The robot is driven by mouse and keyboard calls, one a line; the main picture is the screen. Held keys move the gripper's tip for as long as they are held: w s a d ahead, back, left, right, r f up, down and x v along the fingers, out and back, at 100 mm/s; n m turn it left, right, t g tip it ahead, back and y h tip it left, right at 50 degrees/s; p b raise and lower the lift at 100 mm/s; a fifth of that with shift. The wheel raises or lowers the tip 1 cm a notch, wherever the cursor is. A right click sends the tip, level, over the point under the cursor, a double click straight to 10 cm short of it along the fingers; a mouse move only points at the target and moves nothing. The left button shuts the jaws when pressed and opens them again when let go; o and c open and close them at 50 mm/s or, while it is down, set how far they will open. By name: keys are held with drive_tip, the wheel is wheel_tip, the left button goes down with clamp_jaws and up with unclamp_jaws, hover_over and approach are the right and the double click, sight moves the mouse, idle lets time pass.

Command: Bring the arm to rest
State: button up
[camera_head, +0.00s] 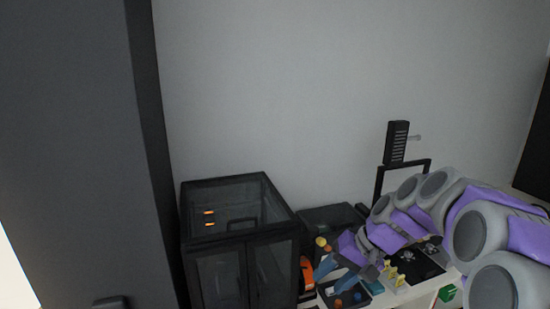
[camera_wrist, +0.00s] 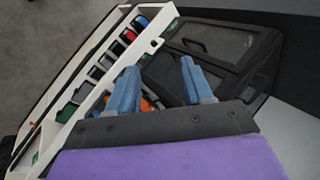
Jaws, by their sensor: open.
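My gripper (camera_head: 335,276) is at the end of my purple and grey arm, which reaches in from the right in the head view. Its two blue fingers are apart, above the cluttered white table (camera_head: 408,297). In the wrist view my gripper (camera_wrist: 162,84) shows two spread blue fingers with nothing held between them. An orange object (camera_wrist: 147,104) shows behind the fingers, partly hidden. The arm is bent and stretched out over the table, and it hides part of the tabletop.
A black glass-door cabinet (camera_head: 218,268) stands left of the gripper. A dark pillar (camera_head: 75,150) fills the left side. A green box (camera_head: 447,293) sits near the arm. The wrist view shows a white rack (camera_wrist: 66,78) with several coloured items. The wall area above is clear.

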drive_tip(key=s+f+g+h+b, duration=0.1)
drive_tip(key=s+f, duration=0.4)
drive_tip(key=s, duration=0.5)
drive_tip(key=s+f+n+g+h+b, duration=0.1)
drive_tip(key=s+f+h+b, duration=0.2)
drive_tip(key=s+f, duration=0.3)
drive_tip(key=s+d+f+g+h+b, duration=0.1)
drive_tip(key=s+f+b, duration=0.3)
drive_tip(key=s, duration=1.2)
wheel_tip(320, 180, down, 2)
drive_tip(key=shift+f+n+h, duration=0.2)
drive_tip(key=shift+n+h, duration=0.2)
drive_tip(key=shift+h, duration=0.3)
